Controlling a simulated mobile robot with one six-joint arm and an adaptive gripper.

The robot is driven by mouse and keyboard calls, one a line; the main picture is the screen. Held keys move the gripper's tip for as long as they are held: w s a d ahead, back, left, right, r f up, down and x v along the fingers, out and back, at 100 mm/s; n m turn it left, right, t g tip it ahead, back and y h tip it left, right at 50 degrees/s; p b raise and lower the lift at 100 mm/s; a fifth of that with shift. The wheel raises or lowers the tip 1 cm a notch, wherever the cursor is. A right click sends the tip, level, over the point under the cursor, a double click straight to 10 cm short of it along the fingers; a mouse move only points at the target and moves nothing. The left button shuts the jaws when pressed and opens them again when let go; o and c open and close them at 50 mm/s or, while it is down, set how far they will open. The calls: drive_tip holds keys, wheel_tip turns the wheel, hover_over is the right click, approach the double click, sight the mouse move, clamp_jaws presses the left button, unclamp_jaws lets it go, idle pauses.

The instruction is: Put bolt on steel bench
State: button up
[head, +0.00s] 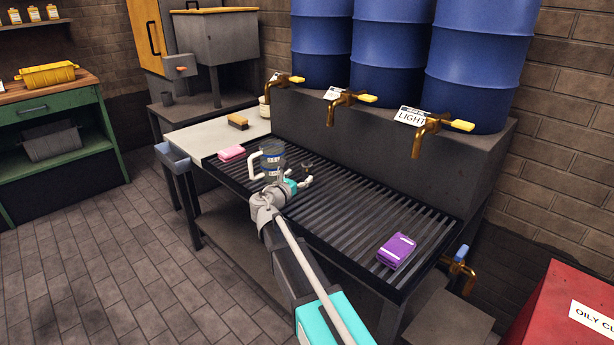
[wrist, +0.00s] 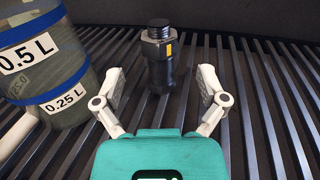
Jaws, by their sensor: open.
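A dark bolt (wrist: 159,57) with a threaded top and a small yellow mark stands upright on the slatted rack (wrist: 255,95) in the wrist view. It also shows small and dark in the head view (head: 307,167), just beyond my gripper. My gripper (wrist: 162,86) is open and empty. Its two pale fingers are spread to either side of the line to the bolt, which stands ahead of them, apart from both. In the head view my gripper (head: 290,181) is over the rack.
A clear measuring jug (wrist: 45,65) stands close left of my gripper. A pink block (head: 231,153) and a brush (head: 238,121) lie to the left, a purple pack (head: 397,250) to the right. Brass taps (head: 342,103) overhang the rack's back. The rack's middle right is clear.

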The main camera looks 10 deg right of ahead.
sight(304, 172)
drive_tip(key=shift+x, duration=2.4)
drive_tip(key=shift+r, duration=0.1)
clamp_jaws()
